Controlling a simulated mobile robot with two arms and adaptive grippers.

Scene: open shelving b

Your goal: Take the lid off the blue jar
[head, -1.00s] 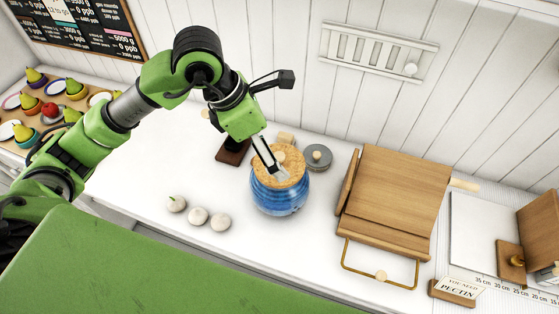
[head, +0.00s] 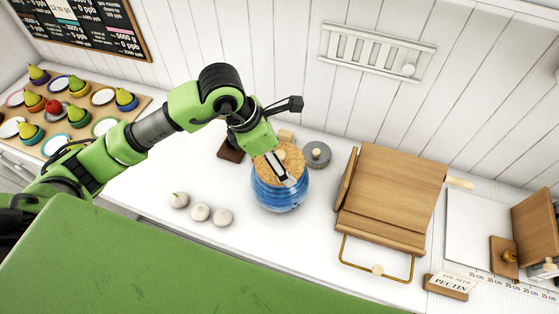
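The blue jar (head: 277,196) stands upright on the white counter, in the middle of the head view. Its cork lid (head: 295,160) sits on top of it. My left gripper (head: 287,178) comes down from above and overlaps the lid and the jar's near upper side in the picture. Its fingers hide part of the lid. I cannot tell whether they touch the lid or how far apart they are. My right gripper is not in view.
A grey round lid with a knob (head: 317,153) lies behind the jar. Several pale round items (head: 200,212) lie to its left. A wooden stand (head: 394,196) is to the right. A tray of pears and plates (head: 137,105) is far left. The counter in front is clear.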

